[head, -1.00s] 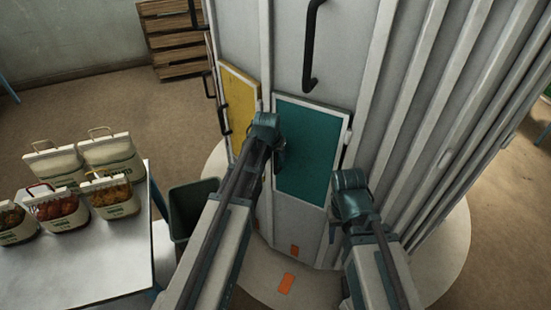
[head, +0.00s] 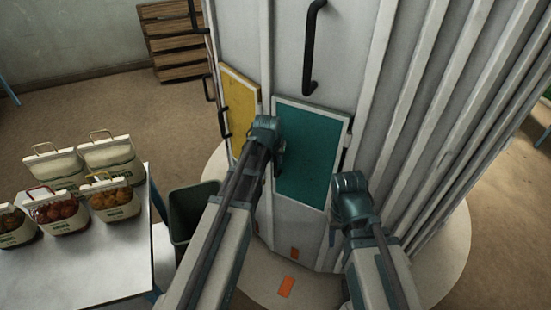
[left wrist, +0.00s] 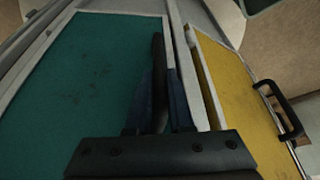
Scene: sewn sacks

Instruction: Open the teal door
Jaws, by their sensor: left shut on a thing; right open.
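The teal door (head: 308,150) is a framed panel low on the grey cabinet in the head view. It also fills the left of the left wrist view (left wrist: 75,75). It looks flush or nearly so; I cannot tell whether it is ajar. My left gripper (head: 279,148) is at its left edge. In the left wrist view, the gripper (left wrist: 160,105) is shut on a dark upright bar (left wrist: 158,55), the door's handle, beside the frame. My right gripper (head: 340,220) is open in front of the cabinet, right of the door's lower part; its fingers are mostly hidden by its wrist.
A yellow door (head: 238,105) with a black handle is left of the teal one. A long black handle (head: 311,50) is above. A table (head: 90,270) with several filled sacks stands left, next to a dark bin (head: 190,210). Open floor lies beyond at left.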

